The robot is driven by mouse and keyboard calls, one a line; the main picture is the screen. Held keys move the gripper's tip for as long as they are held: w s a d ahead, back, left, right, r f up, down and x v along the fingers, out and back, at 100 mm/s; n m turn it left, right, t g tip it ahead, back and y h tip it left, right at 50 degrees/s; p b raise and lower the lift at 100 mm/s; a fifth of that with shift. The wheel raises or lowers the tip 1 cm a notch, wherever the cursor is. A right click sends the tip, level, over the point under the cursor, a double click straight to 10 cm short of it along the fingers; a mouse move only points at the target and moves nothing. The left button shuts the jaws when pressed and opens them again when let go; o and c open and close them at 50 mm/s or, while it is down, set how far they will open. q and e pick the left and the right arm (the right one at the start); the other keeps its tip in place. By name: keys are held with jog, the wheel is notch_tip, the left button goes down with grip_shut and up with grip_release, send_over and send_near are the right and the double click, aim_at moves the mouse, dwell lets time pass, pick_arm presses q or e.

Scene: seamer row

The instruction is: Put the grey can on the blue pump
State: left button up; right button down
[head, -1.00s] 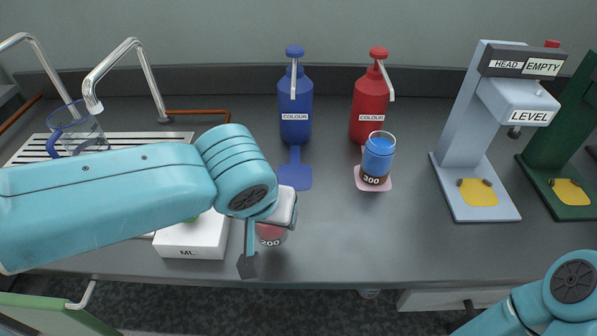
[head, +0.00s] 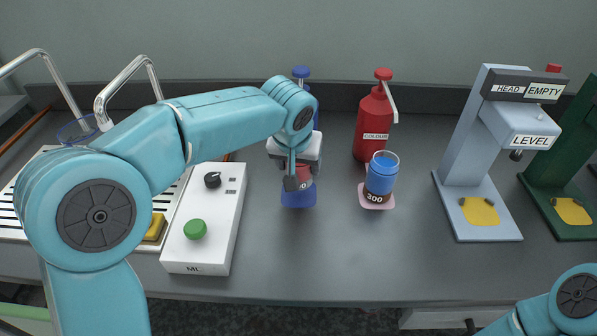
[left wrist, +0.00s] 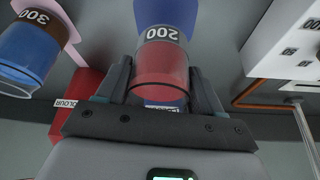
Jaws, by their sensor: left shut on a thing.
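The grey can, a clear cup with a grey band marked 200 and red contents, is in my left gripper (head: 293,184). The can (head: 304,174) is partly hidden by the fingers in the head view. In the left wrist view the can (left wrist: 165,70) sits between both fingers, shut on its sides. It is over the blue pad of the blue pump (head: 301,72), whose pad (head: 298,200) shows around and below it. Whether the can touches the pad I cannot tell. My arm hides most of the pump's bottle. My right gripper is out of view.
A can marked 300 with blue contents (head: 382,173) stands on the pink pad of the red pump (head: 374,122), right of my left gripper. A white box with a green knob (head: 207,222) is to the left. A light blue seamer (head: 475,150) stands further right.

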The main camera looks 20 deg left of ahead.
pick_arm(q)
notch_tip(320, 180, down, 4)
jog(key=shift+r, duration=0.25)
jog(key=shift+s+r, duration=0.1)
jog(key=shift+f+b, duration=0.2)
jog(key=shift+b, duration=0.2)
jog(key=o, duration=1.2)
